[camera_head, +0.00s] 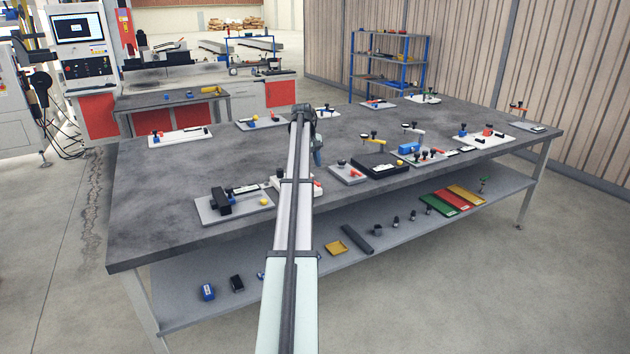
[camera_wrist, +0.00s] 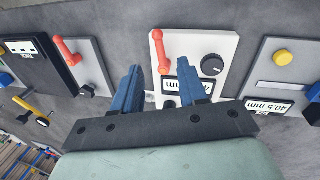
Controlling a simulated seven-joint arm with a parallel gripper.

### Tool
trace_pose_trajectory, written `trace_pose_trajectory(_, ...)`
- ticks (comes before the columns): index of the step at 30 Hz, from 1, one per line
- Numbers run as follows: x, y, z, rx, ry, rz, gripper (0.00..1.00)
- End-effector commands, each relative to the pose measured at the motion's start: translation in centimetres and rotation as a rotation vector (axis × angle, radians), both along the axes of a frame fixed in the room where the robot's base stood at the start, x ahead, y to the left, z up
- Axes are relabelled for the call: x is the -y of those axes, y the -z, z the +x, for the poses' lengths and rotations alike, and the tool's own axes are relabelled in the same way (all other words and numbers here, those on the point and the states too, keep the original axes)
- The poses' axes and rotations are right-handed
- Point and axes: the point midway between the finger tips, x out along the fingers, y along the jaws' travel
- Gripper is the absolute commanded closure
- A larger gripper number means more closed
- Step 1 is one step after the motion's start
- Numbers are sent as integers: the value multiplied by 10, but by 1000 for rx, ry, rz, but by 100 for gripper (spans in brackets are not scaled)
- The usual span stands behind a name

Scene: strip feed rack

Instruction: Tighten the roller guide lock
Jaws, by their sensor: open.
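My gripper (camera_wrist: 160,68) is open and empty, its two blue fingers apart above a white plate (camera_wrist: 226,45) in the wrist view. The plate carries a red lever (camera_wrist: 159,52), which shows between the fingertips, a black round knob (camera_wrist: 212,65) to the right of the fingers and a label with upside-down digits, partly hidden by the right finger. No part is marked as the roller guide lock, so I cannot tell which it is. In the head view, the white plate (camera_head: 282,184) is partly behind my arm; my gripper (camera_head: 318,158) shows beside the arm, above the bench.
The wrist view shows a grey plate with a yellow knob (camera_wrist: 282,58) at right and a plate with another red lever (camera_wrist: 66,52) at left. Several more fixtures stand along the grey bench (camera_head: 170,215). A lower shelf (camera_head: 190,290) holds loose parts.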

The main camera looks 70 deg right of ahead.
Motion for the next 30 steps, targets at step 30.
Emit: trace_pose_trajectory(30,12,74,-9,0,0,0,65)
